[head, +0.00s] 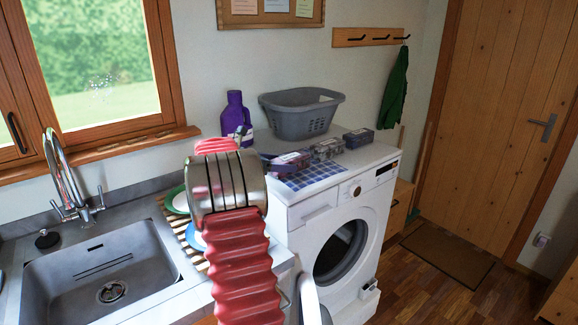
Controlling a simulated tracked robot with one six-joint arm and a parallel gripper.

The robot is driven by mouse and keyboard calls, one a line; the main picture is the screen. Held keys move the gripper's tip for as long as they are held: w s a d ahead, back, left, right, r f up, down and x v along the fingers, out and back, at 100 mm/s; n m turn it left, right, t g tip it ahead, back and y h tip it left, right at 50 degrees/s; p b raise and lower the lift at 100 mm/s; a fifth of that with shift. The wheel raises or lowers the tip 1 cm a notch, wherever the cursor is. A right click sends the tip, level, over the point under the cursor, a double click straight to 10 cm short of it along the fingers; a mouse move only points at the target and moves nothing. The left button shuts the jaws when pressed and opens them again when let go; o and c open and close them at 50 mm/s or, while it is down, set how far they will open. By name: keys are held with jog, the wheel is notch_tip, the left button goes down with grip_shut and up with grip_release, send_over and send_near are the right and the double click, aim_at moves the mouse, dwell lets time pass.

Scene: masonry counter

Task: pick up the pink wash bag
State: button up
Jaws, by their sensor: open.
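My arm, with red bellows and a metal collar, rises in the middle of the head view. The jaws of my gripper are hidden behind it. A pink-red rounded shape (216,146) shows just above the collar. I cannot tell whether it is the pink wash bag or part of my arm. No other clearly pink bag shows.
A grey laundry basket (300,114) and a purple bottle (236,115) stand behind the boxes. The sink (105,268) and chrome tap (62,175) are at left. The wooden floor at right is mostly clear.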

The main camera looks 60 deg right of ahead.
aim_at(302, 159)
jog(key=shift+s+x, duration=0.2)
jog(key=shift+x, duration=2.05)
jog(key=shift+a, duration=0.1)
jog(key=c, duration=1.2)
